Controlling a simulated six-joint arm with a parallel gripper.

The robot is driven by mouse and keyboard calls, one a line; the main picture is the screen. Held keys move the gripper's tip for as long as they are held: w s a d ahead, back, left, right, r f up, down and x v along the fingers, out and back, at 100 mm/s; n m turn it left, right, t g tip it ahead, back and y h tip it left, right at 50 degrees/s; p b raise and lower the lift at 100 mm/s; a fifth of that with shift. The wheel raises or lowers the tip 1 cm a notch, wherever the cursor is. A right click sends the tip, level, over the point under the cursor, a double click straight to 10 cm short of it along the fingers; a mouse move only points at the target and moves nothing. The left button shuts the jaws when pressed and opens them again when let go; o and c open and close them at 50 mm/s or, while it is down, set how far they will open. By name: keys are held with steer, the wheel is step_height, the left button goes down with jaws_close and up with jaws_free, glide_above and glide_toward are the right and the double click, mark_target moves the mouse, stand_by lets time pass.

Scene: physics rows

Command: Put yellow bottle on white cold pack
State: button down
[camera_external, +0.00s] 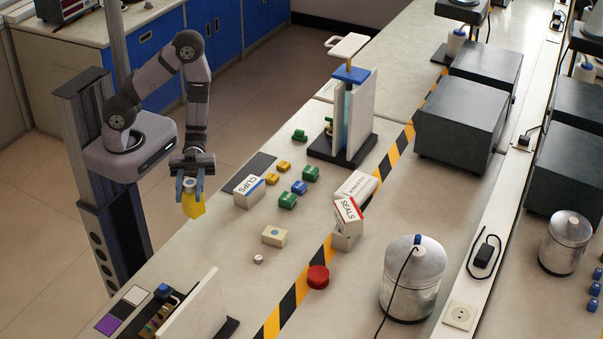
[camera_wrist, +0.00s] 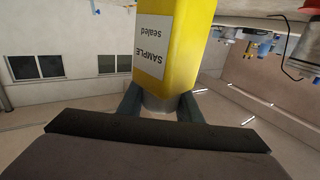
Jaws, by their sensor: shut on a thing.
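The yellow bottle (camera_external: 193,206) is in my gripper (camera_external: 190,182) at the near-left edge of the bench, and looks held clear of the bench top. In the wrist view the bottle (camera_wrist: 186,50) shows a white label reading "SAMPLE sealed", upside down. My gripper (camera_wrist: 160,104) is shut around its grey neck. A white block with small print (camera_external: 357,186) lies behind the SEALS box on the bench, right of the bottle; it may be the white cold pack, but its print is too small to read.
The CLIPS box (camera_external: 249,191), small green, yellow and blue pieces, and a cream box (camera_external: 274,236) lie between. The SEALS box (camera_external: 348,215) sits tilted beside the white block. A tall stand (camera_external: 343,153) rises behind. A red button (camera_external: 318,277) is nearer the front.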

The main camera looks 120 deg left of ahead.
steer(key=shift+w, duration=0.1)
steer(key=w+a+f+n+t+y+b, duration=0.4)
steer(key=w+a+y, duration=0.4)
steer(key=w, duration=0.4)
steer(key=w+a+f+n+t+y+b, duration=0.15)
steer(key=w+a+n+t+y, duration=0.35)
steer(key=w+a, duration=0.65)
steer(key=w+a+r+n+g+y+b, duration=0.1)
steer(key=w+a+r+n+y+b, duration=0.15)
steer(key=a, duration=0.55)
steer(key=w+a+r+n+y+b, duration=0.2)
steer(key=w+a+r+y+b, duration=0.15)
steer(key=a, duration=0.55)
steer(key=w+a+r+n+g+y+b, duration=0.1)
steer(key=w+a+r+n+y+b, duration=0.25)
steer(key=a, duration=0.45)
step_height(320, 180, down, 10)
steer(key=m+p, duration=0.1)
steer(key=p, duration=0.1)
steer(key=shift+w+a, duration=0.15)
steer(key=shift+w, duration=0.05)
steer(key=shift+f+h, duration=0.15)
steer(key=shift+h, duration=0.1)
steer(key=c, duration=1.3)
jaws_free()
